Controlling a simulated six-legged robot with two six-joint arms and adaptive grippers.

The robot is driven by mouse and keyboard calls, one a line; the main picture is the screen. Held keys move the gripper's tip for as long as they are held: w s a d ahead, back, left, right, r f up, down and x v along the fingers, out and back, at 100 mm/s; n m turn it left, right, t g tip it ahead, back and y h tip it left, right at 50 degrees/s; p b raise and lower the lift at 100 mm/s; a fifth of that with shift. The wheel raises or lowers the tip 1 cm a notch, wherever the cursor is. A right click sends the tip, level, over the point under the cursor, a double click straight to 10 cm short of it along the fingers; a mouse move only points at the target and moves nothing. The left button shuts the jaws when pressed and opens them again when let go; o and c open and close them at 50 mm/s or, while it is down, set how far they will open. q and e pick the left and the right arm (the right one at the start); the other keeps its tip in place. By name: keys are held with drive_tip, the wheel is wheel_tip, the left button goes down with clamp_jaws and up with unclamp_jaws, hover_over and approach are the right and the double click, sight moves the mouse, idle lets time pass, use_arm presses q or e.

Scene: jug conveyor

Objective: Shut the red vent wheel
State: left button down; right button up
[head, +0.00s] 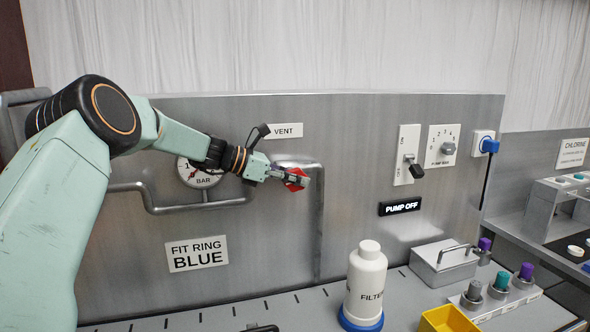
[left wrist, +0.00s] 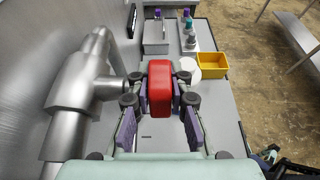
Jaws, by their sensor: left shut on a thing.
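The red vent wheel (head: 297,179) sits at the pipe end on the grey panel, below the VENT label (head: 286,130). In the left wrist view the wheel (left wrist: 160,90) is a red block between the fingers, with the silver pipe (left wrist: 85,85) to its left. My left gripper (head: 290,179) is shut on the wheel, one finger on each side. In the head view the gripper hides much of the wheel, so its turn angle cannot be told.
A white filter bottle (head: 365,282) stands on the bench below, with a yellow bin (head: 448,319) and a metal box (head: 443,265) to its right. A pressure gauge (head: 199,172) sits behind my left arm. A sign reads PUMP OFF (head: 402,207).

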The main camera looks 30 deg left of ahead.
use_arm(q)
drive_tip(key=shift+w+g+y, duration=0.1)
drive_tip(key=shift+g+y, duration=0.6)
drive_tip(key=shift+y, duration=0.1)
drive_tip(key=c, duration=1.6)
unclamp_jaws()
drive_tip(key=shift+o, duration=0.4)
drive_tip(key=shift+d+g, duration=0.1)
drive_tip(key=shift+g, duration=0.2)
drive_tip(key=v, duration=1.1)
drive_tip(key=shift+s+r, duration=0.25)
drive_tip(key=shift+r, duration=0.05)
